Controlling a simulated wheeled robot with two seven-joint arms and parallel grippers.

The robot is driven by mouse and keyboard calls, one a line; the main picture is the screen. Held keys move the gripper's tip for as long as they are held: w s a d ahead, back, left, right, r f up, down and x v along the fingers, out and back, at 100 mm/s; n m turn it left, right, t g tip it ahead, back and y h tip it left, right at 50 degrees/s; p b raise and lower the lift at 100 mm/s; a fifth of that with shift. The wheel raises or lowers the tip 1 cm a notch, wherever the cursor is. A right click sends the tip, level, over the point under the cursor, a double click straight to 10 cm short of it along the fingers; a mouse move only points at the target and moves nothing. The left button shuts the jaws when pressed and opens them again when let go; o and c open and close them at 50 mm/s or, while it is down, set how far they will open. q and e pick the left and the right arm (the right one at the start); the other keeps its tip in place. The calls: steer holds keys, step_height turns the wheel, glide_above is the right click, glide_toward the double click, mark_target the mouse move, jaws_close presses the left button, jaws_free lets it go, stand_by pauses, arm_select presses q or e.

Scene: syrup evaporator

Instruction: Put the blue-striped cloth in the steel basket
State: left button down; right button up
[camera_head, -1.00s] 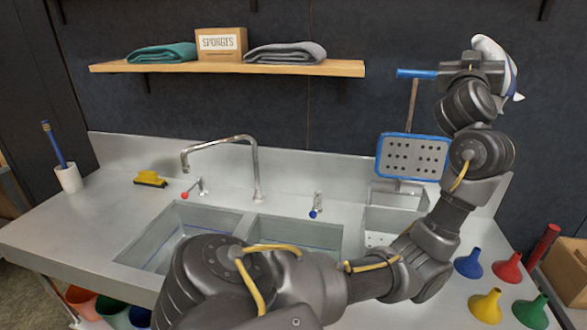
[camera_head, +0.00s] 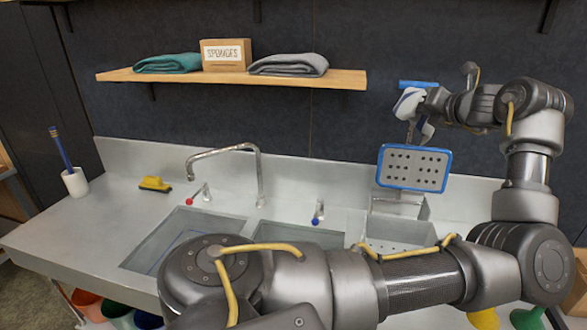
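The blue-striped cloth (camera_head: 408,103) is a crumpled white piece with blue showing. It hangs at the tip of my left gripper (camera_head: 424,106), in front of the dark wall and above the blue-framed perforated panel (camera_head: 413,168). The gripper appears shut on it; the fingertips are partly hidden by the cloth. The steel basket (camera_head: 398,229) stands below the panel at the right of the counter, with an open top. My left forearm crosses in front of its lower part. The cloth is well above the basket and apart from it. My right gripper is not in view.
The sink has a tall faucet (camera_head: 260,175) and a blue-knobbed tap (camera_head: 317,218). A shelf (camera_head: 345,78) holds folded cloths and a sponge box (camera_head: 226,55). My arm hides most of the funnels.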

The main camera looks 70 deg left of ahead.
arm_select(q)
steer(key=d+f+n+g+h+p, duration=0.1)
steer(key=d+f+n+g, duration=0.1)
steer(key=d+n, duration=0.6)
steer(key=shift+s+d+f+n+g+h, duration=0.2)
steer(key=shift+s+f+n+g+h, duration=0.1)
steer(key=shift+n+g+h, duration=0.15)
steer(key=shift+f, duration=0.1)
step_height(320, 180, down, 10)
steer(key=b, duration=0.7)
